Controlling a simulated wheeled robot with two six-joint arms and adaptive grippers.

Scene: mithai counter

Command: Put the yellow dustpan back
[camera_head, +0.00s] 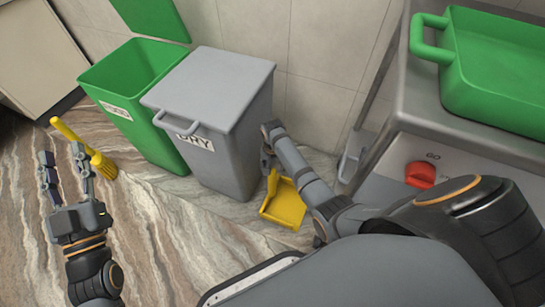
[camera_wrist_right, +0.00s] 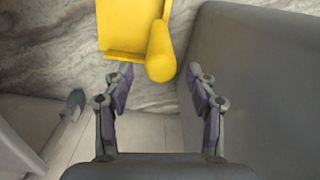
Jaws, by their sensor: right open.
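The yellow dustpan (camera_head: 285,207) lies on the marbled floor in front of the grey DRY bin, partly hidden by my right arm in the head view. In the right wrist view the dustpan (camera_wrist_right: 130,25) is at the top, its rounded handle pointing toward me. My right gripper (camera_wrist_right: 161,72) is open, with the handle's end at the gap between its fingertips. I cannot tell whether they touch it. In the head view my right gripper (camera_head: 268,150) is small and partly hidden. My left gripper (camera_head: 62,155) is open and empty above the floor at the left.
A grey lidded DRY bin (camera_head: 225,95) stands beside my right gripper, with an open green bin (camera_head: 150,130) to its left. A yellow broom (camera_head: 70,132) is near my left gripper. A steel counter (camera_head: 400,105) with a green tray (camera_head: 490,105) and red knob is at right.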

